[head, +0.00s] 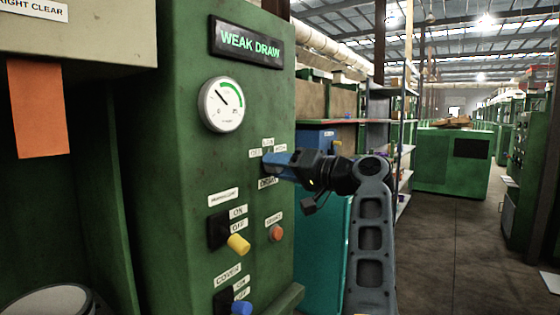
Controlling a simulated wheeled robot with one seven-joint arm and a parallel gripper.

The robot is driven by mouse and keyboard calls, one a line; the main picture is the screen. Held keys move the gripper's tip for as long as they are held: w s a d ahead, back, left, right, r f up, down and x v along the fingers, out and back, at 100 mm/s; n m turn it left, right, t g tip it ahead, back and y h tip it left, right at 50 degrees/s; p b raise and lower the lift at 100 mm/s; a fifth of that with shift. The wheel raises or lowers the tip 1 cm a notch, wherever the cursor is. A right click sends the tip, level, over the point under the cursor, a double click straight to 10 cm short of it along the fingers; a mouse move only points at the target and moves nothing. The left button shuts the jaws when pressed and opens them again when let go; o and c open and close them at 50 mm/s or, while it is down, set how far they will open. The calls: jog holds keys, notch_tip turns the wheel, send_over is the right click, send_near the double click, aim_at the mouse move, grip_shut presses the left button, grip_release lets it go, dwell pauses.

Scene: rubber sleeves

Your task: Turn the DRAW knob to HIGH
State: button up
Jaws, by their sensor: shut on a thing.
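The DRAW knob is on the front of the green cabinet (170,150), above the DRAW label (267,183). OFF, LOW and HIGH labels sit around its upper side. My gripper (271,163) reaches in from the right and is shut on the knob. Its blue end covers most of the knob, so the pointing direction cannot be read. The lit sign (250,43) above reads WEAK DRAW. The round gauge (221,104) has its needle pointing up and left, outside the green band.
Below are a yellow-handled ON/OFF switch (238,244), an orange button (276,233) and a blue-handled COVER switch (241,307). An orange card (37,108) hangs at left. The aisle floor (450,235) at right is open.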

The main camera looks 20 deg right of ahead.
jog(key=shift+d+r+m+p, duration=0.1)
jog(key=shift+r+m+p, duration=0.05)
jog(key=shift+m+p, duration=3.8)
jog(key=shift+m+b, duration=0.4)
jog(key=shift+m, duration=0.25)
jog(key=o, duration=1.1)
jog(key=shift+c, duration=0.2)
jog(key=shift+s, duration=0.1)
jog(key=b+v, duration=0.1)
jog(key=v, duration=0.6)
jog(key=shift+s+d+b, duration=0.2)
jog(key=shift+s+b, duration=0.05)
jog(key=shift+b, duration=0.1)
